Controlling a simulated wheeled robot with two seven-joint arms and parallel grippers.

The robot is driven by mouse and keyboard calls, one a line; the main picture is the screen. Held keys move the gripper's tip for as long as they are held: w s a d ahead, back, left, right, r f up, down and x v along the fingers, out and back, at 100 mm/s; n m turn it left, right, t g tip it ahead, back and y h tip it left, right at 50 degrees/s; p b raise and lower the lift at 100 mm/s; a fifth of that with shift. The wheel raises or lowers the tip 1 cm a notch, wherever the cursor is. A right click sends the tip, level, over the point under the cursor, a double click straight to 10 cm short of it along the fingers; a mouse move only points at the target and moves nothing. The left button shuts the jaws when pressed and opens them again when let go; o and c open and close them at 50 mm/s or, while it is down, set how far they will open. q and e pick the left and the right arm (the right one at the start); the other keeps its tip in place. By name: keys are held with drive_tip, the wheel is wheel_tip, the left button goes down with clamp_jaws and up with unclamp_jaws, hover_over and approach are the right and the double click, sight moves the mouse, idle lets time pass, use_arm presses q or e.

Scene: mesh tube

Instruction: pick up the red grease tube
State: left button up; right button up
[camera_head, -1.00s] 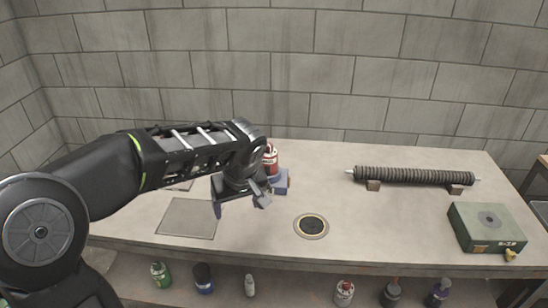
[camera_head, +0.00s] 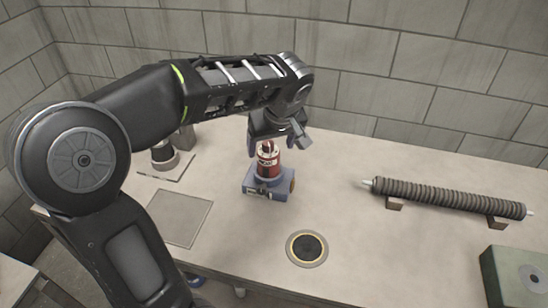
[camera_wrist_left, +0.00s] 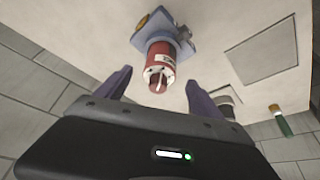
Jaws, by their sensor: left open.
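The red grease tube (camera_head: 268,160) stands upright in a blue-grey holder (camera_head: 262,193) on the table. It has a pale label and a light-coloured top. My left gripper (camera_head: 279,146) is directly above and around the tube's top in the head view, which partly hides it. In the left wrist view, the tube (camera_wrist_left: 160,62) lies beyond and between the two purple-grey fingers of the open left gripper (camera_wrist_left: 158,86). The fingers appear apart from it, with nothing held. The holder also shows in the left wrist view (camera_wrist_left: 180,22). My right gripper is not in view.
A ribbed roller (camera_head: 450,198) rests on small blocks at the right. A green box (camera_head: 515,275) is at the lower right. A round black-and-yellow disc (camera_head: 307,248) and a flat square plate (camera_head: 180,216) lie on the table. A dark-and-white container (camera_head: 164,154) stands at left.

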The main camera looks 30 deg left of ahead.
sight(268, 158)
use_arm(q)
drive_tip(key=shift+f, duration=0.1)
drive_tip(key=shift+x, duration=1.25)
drive_tip(key=p+x, duration=0.1)
drive_tip(key=x, duration=0.4)
drive_tip(key=shift+f, duration=0.1)
drive_tip(key=shift+c, duration=0.3)
drive_tip(key=c, duration=1.6)
drive_tip(key=shift+o, duration=0.2)
wheel_tip(268, 158, up, 10)
drive_tip(key=shift+r, duration=0.1)
